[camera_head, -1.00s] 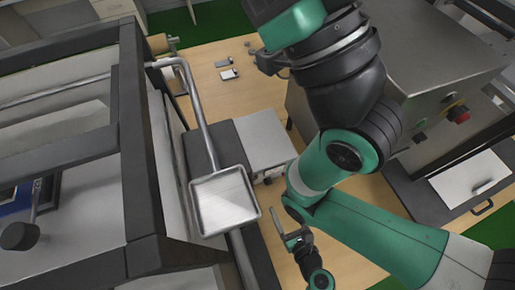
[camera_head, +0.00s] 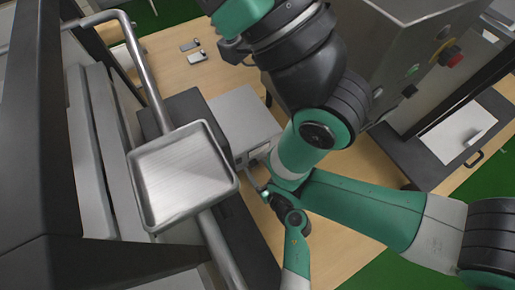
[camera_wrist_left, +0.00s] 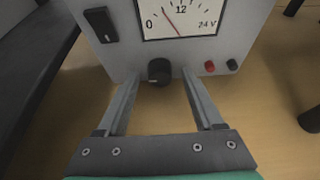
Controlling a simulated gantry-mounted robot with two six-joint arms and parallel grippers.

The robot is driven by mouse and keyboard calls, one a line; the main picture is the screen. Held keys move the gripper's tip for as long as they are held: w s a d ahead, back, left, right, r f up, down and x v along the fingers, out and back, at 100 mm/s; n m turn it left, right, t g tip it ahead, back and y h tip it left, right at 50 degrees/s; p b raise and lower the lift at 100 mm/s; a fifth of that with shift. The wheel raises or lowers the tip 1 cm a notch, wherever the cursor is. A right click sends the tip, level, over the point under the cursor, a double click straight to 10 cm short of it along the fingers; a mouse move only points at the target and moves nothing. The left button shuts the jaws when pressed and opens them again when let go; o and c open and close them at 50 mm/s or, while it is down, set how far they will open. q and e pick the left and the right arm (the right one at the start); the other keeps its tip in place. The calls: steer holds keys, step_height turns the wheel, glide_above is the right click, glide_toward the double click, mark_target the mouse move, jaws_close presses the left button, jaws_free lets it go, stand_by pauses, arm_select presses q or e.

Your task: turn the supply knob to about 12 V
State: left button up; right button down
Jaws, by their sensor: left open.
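The supply is a grey box (camera_head: 245,125) on the wooden table in the head view. In the left wrist view its front panel (camera_wrist_left: 130,55) shows a white meter (camera_wrist_left: 188,18) marked 0, 12 and 24 V. The red needle leans left, between 0 and 12. The black knob (camera_wrist_left: 160,71) is below the meter. My left gripper (camera_wrist_left: 161,80) is open, its two fingertips apart on either side of the knob; contact cannot be told. In the head view the left gripper (camera_head: 258,186) is at the supply's front, partly hidden by my arm. My right gripper is not in view.
A black switch (camera_wrist_left: 101,25) and red (camera_wrist_left: 210,66) and black (camera_wrist_left: 232,64) terminals are on the panel. A metal tray (camera_head: 180,172) on a bent tube stands left of the supply. A steel cabinet (camera_head: 390,45) with buttons stands right. Bare table shows in front.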

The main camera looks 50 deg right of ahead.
arm_select(q)
jaws_close()
stand_by(0.3)
steer(key=shift+m, duration=0.3)
steer(key=shift+d+f+m+t+y+b, duration=0.15)
steer(key=shift+m+t+y+b, duration=0.35)
steer(key=shift+m+y, duration=0.3)
steer(key=shift+m+t+y+b, duration=0.45)
steer(key=shift+m+b, duration=0.45)
steer(key=shift+m, duration=0.3)
jaws_free()
steer(key=shift+s, duration=0.1)
